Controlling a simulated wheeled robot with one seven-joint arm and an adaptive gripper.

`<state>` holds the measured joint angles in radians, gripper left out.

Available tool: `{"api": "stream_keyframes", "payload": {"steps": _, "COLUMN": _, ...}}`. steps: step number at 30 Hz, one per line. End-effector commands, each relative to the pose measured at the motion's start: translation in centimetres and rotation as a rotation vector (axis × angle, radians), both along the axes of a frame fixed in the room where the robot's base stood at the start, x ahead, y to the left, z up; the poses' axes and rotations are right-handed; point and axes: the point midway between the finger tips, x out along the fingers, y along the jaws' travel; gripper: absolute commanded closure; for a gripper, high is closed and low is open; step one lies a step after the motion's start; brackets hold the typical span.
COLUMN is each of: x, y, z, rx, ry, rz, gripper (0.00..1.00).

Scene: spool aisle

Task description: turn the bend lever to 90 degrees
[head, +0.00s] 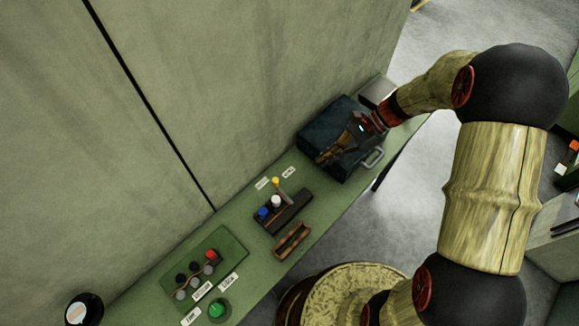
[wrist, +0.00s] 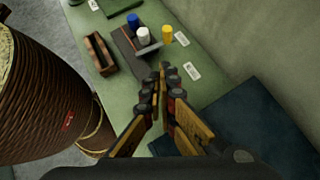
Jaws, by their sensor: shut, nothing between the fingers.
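The bend fixture (head: 294,211) is a dark block on the green bench, with a blue peg (head: 262,213) and a white peg (head: 276,201). A pale grey bar that looks like the bend lever (head: 284,192) lies at it, near a yellow knob (head: 275,181). In the wrist view the fixture is ahead at the top, with the grey bar (wrist: 150,48) beside the white peg (wrist: 143,35) and the yellow knob (wrist: 167,35). I cannot read the lever's angle. My gripper (head: 324,160) is shut and empty above the dark blue case, apart from the lever; it also shows in the wrist view (wrist: 165,72).
The dark blue case (head: 312,130) with a grey handle (head: 373,160) lies under my gripper. A brown wooden tray (head: 292,241) sits in front of the fixture. A green board with pegs (head: 232,243) and a green button (head: 217,308) are further left. The wall runs behind the bench.

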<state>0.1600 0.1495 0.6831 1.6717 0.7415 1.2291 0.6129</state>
Motion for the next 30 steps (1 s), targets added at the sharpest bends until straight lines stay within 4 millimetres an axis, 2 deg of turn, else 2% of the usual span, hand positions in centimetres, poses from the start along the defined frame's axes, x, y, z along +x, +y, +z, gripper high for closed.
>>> {"api": "stream_keyframes", "payload": {"steps": 1, "x": -0.4, "y": 0.0, "z": -0.8, "rx": -0.008, "ry": 0.001, "rz": -0.012, "gripper": 1.00}}
{"api": "stream_keyframes", "payload": {"steps": 4, "x": 0.4, "y": -0.1, "z": -1.2, "rx": -0.023, "ry": -0.025, "rz": -0.023, "gripper": 1.00}}
{"api": "stream_keyframes", "payload": {"steps": 8, "x": 0.3, "y": 0.5, "z": -2.0, "rx": -0.026, "ry": -0.031, "rz": -0.019, "gripper": 1.00}}
{"api": "stream_keyframes", "payload": {"steps": 23, "x": -1.8, "y": 6.7, "z": -8.6, "rx": -0.025, "ry": -0.030, "rz": -0.016, "gripper": 1.00}}
{"api": "stream_keyframes", "payload": {"steps": 30, "x": -2.6, "y": 9.6, "z": -8.3, "rx": -0.024, "ry": -0.032, "rz": -0.018, "gripper": 1.00}}
